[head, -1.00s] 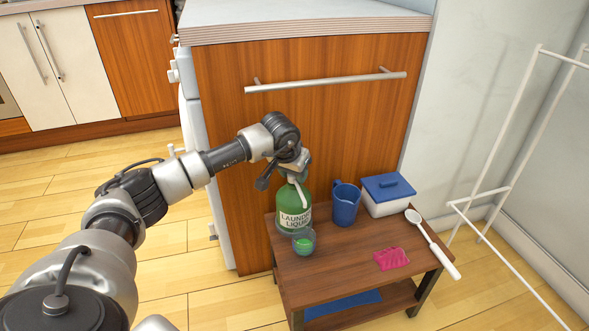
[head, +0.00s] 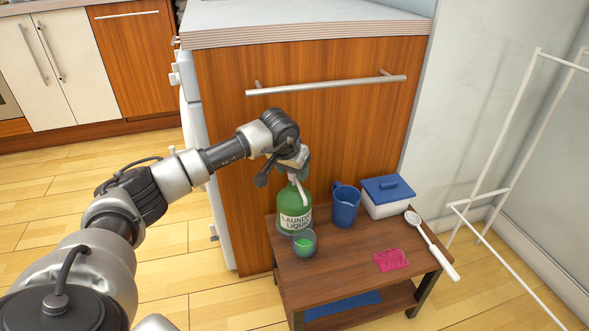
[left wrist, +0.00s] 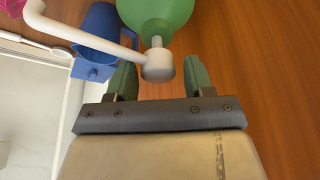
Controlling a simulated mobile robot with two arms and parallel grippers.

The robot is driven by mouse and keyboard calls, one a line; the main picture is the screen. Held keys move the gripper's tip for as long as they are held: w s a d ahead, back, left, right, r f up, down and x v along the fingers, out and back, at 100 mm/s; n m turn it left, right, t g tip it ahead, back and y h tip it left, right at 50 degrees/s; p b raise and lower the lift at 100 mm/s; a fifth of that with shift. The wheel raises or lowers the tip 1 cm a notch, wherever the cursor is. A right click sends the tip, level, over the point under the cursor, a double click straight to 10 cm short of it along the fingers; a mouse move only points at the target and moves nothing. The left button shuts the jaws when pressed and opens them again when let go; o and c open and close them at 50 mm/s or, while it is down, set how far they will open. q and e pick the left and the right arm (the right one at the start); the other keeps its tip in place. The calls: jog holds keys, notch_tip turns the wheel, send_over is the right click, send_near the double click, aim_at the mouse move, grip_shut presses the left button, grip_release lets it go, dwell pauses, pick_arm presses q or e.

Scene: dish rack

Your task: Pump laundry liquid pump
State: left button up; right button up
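The green laundry liquid bottle (head: 294,221) with a white pump head and bent spout (head: 301,192) stands upright on the small wooden table. A clear cup (head: 305,242) with green liquid in it stands in front of the bottle, below the spout. My left gripper (head: 297,168) is at the top of the pump. In the left wrist view the white pump head (left wrist: 159,67) sits between its two green fingertips, with gaps on both sides, so the gripper is open. The bottle (left wrist: 158,14) shows partly there, cut off by the top edge. My right gripper is not in view.
The wooden table (head: 352,262) also holds a blue jug (head: 346,205), a white box with a blue lid (head: 388,195), a pink cloth (head: 391,260) and a white brush (head: 432,243). A wooden cabinet front (head: 330,130) stands right behind. A white rack (head: 497,190) is at the right.

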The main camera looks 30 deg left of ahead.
pick_arm(q)
jog(key=shift+o, duration=1.3)
jog(key=shift+s+a, duration=0.15)
jog(key=shift+s, duration=0.05)
jog(key=shift+w+r, duration=0.1)
jog(key=shift+r, duration=0.05)
jog(key=shift+d+r, duration=0.15)
jog(key=shift+d, duration=0.05)
jog(key=shift+p+v, duration=0.8)
jog(key=shift+p, duration=0.15)
